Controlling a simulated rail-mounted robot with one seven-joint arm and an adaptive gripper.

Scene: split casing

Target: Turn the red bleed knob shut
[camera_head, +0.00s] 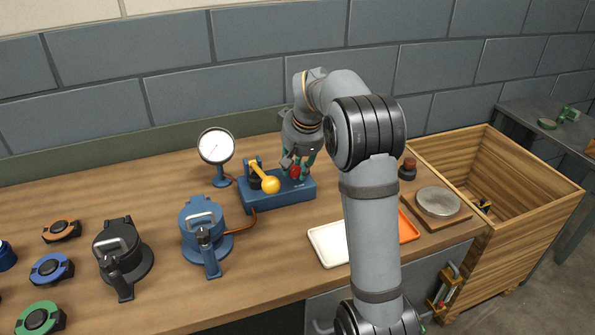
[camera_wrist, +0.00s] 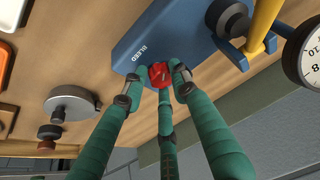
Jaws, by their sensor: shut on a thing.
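The red bleed knob (camera_head: 295,172) stands on top of the blue block (camera_head: 272,203) near its right end. In the wrist view the knob (camera_wrist: 160,75) sits beside the "BLEED" lettering on the blue block (camera_wrist: 165,40). My gripper (camera_head: 299,168) is over the knob, and its green fingers (camera_wrist: 157,82) are closed around it, with fingertips on several sides. The fingers hide part of the knob in the head view. I cannot tell from the frames how far the knob is turned.
A yellow-handled lever (camera_head: 267,182) stands left of the knob on the same block, close to my fingers. A pressure gauge (camera_head: 216,147) is behind left. A blue casing (camera_head: 203,228) and a black one (camera_head: 120,255) stand left. A white tray (camera_head: 330,243) lies in front.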

